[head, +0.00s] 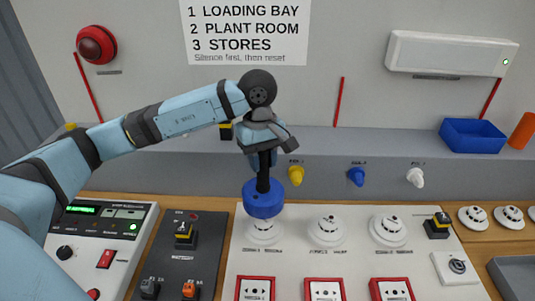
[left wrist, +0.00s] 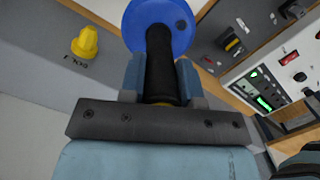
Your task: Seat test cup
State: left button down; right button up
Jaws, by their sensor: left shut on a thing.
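The test cup is a blue cup (head: 263,202) on a black handle. My left gripper (head: 265,152) is shut on the handle, and the cup hangs upright below it. The cup is over the left smoke detector (head: 264,233) on the white panel and hides its upper part. I cannot tell whether the rim touches it. In the left wrist view the blue cup (left wrist: 160,24) lies beyond the fingers (left wrist: 160,78), which clasp the black handle from both sides. Two more detectors, middle (head: 327,231) and right (head: 388,229), are uncovered. My right gripper is not in view.
Red-framed call points (head: 324,290) line the panel's front. A dark battery plate (head: 186,250) and a control panel (head: 103,240) lie to the left. Yellow (head: 296,175), blue (head: 356,176) and white knobs (head: 416,178) stick out behind. A blue bin (head: 473,136) sits on the ledge.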

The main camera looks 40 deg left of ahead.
aim_at(263, 192)
pick_arm(q)
jog(key=shift+s+f+b, duration=0.1)
jog(key=shift+f+b, duration=0.3)
jog(key=shift+f, duration=0.45)
jog(key=shift+f+b, duration=0.6)
jog(key=shift+f, duration=1.15)
jog(key=shift+b, duration=1.1)
jog(key=shift+f+b, duration=2.45)
jog(key=shift+f, duration=0.15)
dwell(1.1)
jog(key=c, duration=0.8)
grip_release()
